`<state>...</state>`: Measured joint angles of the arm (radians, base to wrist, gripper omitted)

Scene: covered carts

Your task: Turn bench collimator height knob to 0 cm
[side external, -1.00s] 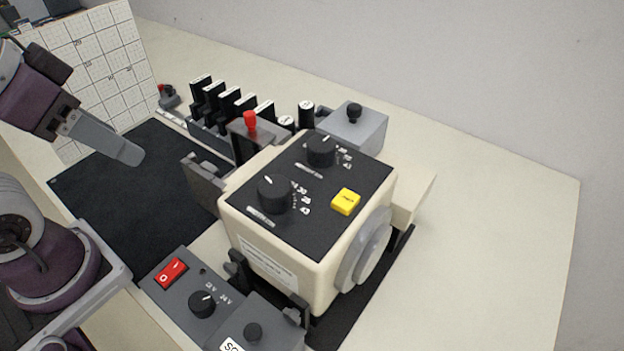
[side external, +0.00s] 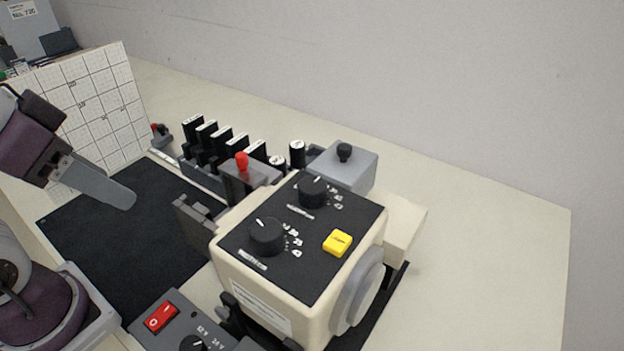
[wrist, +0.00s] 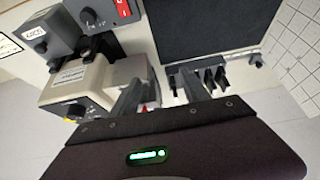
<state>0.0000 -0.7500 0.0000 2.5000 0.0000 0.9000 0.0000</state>
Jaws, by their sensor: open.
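A beige box (side external: 262,308) with a black sloped top panel carries two black knobs with white marks, a near knob (side external: 267,236) and a far knob (side external: 313,191). The labels are too small to read, so I cannot tell which is the height knob. The near knob's white pointer aims up and left; the far knob's points roughly away. A yellow button (side external: 338,242) is on the same panel. My gripper (side external: 128,200) is open and empty above the black mat, left of the box and apart from it. In the wrist view, the box (wrist: 85,78) lies left of my gripper (wrist: 162,92).
A red-tipped lever (side external: 242,162) and a row of black upright blocks (side external: 215,140) stand behind the box. A grey box with a black knob (side external: 345,165) is behind it. A control box with a red rocker switch (side external: 162,316) is in front. The black mat (side external: 130,262) is clear.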

